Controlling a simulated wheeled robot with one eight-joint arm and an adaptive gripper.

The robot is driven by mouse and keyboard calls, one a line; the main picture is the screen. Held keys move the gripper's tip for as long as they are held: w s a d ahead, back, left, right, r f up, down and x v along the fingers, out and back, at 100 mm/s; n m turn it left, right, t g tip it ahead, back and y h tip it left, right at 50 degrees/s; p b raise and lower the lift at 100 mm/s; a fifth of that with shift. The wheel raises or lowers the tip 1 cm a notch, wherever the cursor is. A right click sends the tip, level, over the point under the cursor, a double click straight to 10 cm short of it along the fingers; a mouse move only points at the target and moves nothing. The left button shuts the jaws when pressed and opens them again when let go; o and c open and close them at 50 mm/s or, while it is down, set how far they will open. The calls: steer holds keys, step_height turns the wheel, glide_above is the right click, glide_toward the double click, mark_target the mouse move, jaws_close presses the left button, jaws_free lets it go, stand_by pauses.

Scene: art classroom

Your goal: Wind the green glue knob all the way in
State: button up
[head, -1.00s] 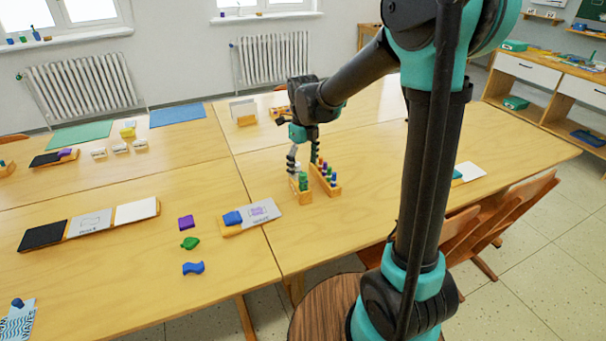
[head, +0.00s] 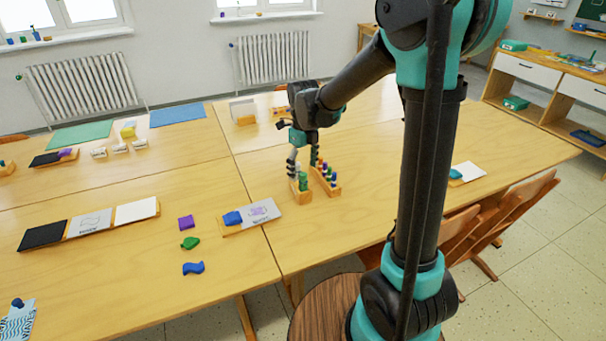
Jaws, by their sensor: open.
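Two small wooden racks stand side by side on the right-hand table. The left rack (head: 302,196) holds a green knob or stick (head: 303,181), which I take for the green glue knob. The right rack (head: 331,190) holds several small coloured pieces, green, purple and blue. My gripper (head: 304,166) points down over the left rack, its fingers apart, just behind and above the green piece. Whether a finger touches it is too small to tell. How far the knob is wound cannot be seen.
A wooden tray with a grey card and blue block (head: 233,218) lies left of the racks. Purple (head: 186,222), green (head: 190,243) and blue (head: 193,268) pieces lie further left. The table in front of the racks is clear.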

steer(key=shift+f, duration=0.55)
steer(key=shift+c, duration=0.5)
steer(key=c, duration=1.4)
steer(key=shift+c, duration=0.2)
steer(key=n, duration=1.1)
steer(key=shift+n, duration=0.3)
